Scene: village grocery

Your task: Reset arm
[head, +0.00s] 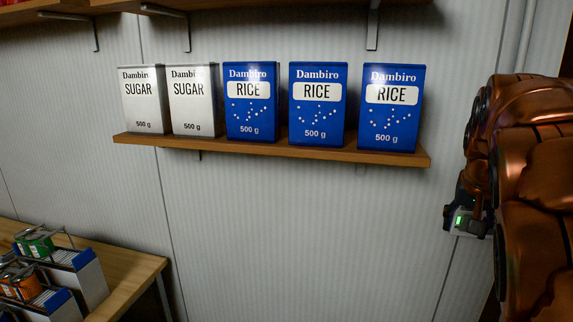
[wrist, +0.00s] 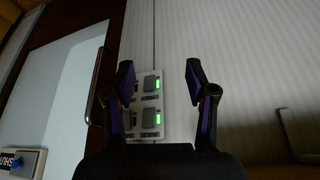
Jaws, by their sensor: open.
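My arm fills the right side of the head view, and its gripper cannot be made out clearly there. In the wrist view my gripper (wrist: 160,85) is open, with two dark purple-tinted fingers apart and nothing between them that it holds. A device with a green light (head: 462,221) also shows beside my arm in the head view.
A wall shelf (head: 280,149) holds two white sugar boxes (head: 143,100) and three blue rice boxes (head: 317,115). A wooden counter (head: 130,275) with small racks (head: 88,278) stands at lower left. A door with a pale pane (wrist: 50,95) is left in the wrist view.

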